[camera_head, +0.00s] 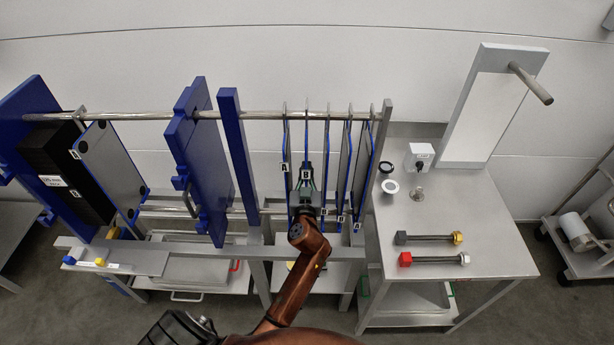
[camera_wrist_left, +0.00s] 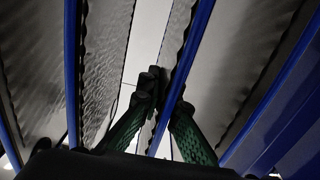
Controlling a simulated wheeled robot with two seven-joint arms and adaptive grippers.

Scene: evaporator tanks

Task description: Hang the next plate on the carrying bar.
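Several thin blue-edged plates hang on a steel bar (camera_head: 260,115) in the middle of the head view. The front ones are labelled: plate A (camera_head: 285,188) on the left, then plate B (camera_head: 306,130). My left gripper (camera_head: 305,168) is at plate B's label. In the left wrist view its two green fingers (camera_wrist_left: 166,95) stand either side of a plate's blue edge (camera_wrist_left: 190,55); the tips are close to it, but whether both touch is unclear. Another plate (camera_head: 110,170) hangs at the left between a black block and the blue slab. My right gripper is out of view.
A blue slab with a handle (camera_head: 203,165) and a blue post (camera_head: 238,150) stand left of the plates. On the right, a steel table (camera_head: 460,215) carries two bolts, a switch box (camera_head: 420,157) and rings. Neighbouring plates leave narrow gaps around my gripper.

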